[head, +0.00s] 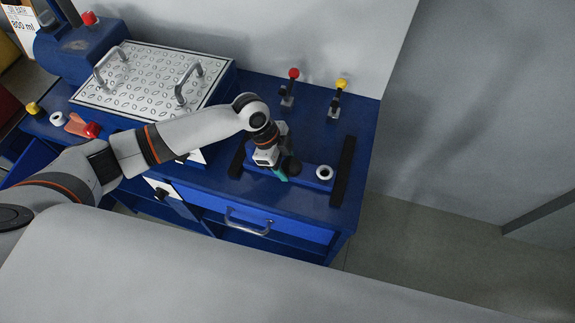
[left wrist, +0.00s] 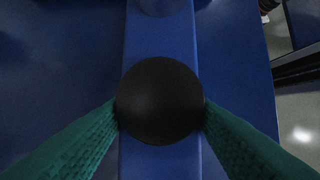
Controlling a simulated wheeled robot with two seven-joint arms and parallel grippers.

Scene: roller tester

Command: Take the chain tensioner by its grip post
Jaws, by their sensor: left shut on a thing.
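The chain tensioner seems to be the blue bar (head: 308,182) lying between two black rails on the blue bench; its blue top also shows in the left wrist view (left wrist: 160,40). Its grip post has a round black top (left wrist: 160,100), also in the head view (head: 292,168). My left gripper (head: 283,172) is at the post from the left, its teal fingers on both sides of the black top. It is shut on the post. The wrist view hides the post below its top. My right gripper is in neither view.
A white ring (head: 324,173) sits on the bar's right end. The black right rail (head: 344,170) stands near the bench's right edge. A red-knobbed clamp (head: 289,87) and a yellow-knobbed clamp (head: 338,97) stand behind. A patterned plate with two handles (head: 140,90) lies left.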

